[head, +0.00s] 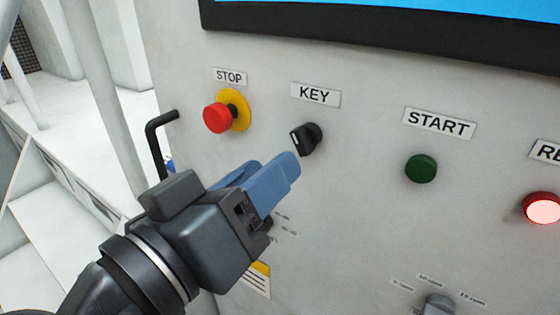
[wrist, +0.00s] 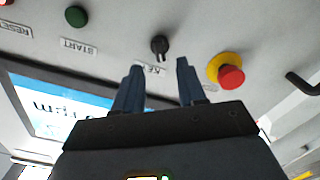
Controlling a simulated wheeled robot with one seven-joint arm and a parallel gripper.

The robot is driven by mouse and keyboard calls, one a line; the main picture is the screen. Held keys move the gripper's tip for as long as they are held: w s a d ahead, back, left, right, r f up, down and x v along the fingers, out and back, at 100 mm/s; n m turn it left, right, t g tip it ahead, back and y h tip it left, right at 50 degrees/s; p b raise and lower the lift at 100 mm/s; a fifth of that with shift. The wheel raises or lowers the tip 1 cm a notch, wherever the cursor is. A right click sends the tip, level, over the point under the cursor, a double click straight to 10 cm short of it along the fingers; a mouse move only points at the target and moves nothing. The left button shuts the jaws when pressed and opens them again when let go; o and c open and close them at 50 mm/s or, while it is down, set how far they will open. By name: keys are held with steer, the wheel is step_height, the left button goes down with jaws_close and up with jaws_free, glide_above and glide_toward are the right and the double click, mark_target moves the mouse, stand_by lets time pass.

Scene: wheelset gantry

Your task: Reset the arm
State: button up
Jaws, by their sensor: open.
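My gripper (head: 268,172) is in front of the control panel (head: 350,180), with its blue fingers pointing at the panel face. It is open and nothing shows between the fingers. In the head view its fingertips are just below and left of the black key switch (head: 305,139), which has a KEY label above it. In the wrist view my gripper (wrist: 158,68) has its two fingers apart, and the key switch (wrist: 160,45) appears in line with the gap between them. Whether a fingertip touches the switch cannot be told.
A red stop button (head: 217,117) on a yellow collar is left of the key switch. A green start button (head: 421,168) and a lit red button (head: 542,208) are to the right. A black handle (head: 156,145) sticks out at the left edge. A screen (head: 400,12) is above.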

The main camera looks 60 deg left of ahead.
steer(key=shift+s+d, duration=0.2)
steer(key=shift+s, duration=0.15)
stand_by(0.3)
steer(key=w+d+f+g, duration=0.1)
steer(key=w+d+f, duration=0.2)
steer(key=d+f, duration=0.25)
steer(key=w+d+f, duration=0.4)
steer(key=f, duration=0.3)
steer(key=s+d+f+m+g+h, duration=0.1)
steer(key=d+f+m, duration=0.1)
steer(key=d+f, duration=0.55)
steer(key=s+d+f+m+h, duration=0.15)
steer(key=d+f, duration=0.25)
steer(key=d, duration=0.7)
steer(key=s+d+r+m+h, duration=0.1)
steer(key=s+d+m+h, duration=0.2)
steer(key=s+d, duration=0.4)
steer(key=s+d+r+m+t+h, duration=0.1)
steer(key=s+d+r+m+h, duration=0.1)
steer(key=s+d+m, duration=0.3)
steer(key=s+d+h, duration=0.1)
steer(key=s+d, duration=0.2)
steer(key=d, duration=0.3)
steer(key=shift+d, duration=0.35)
steer(key=shift+m, duration=0.25)
steer(key=shift+c, duration=0.4)
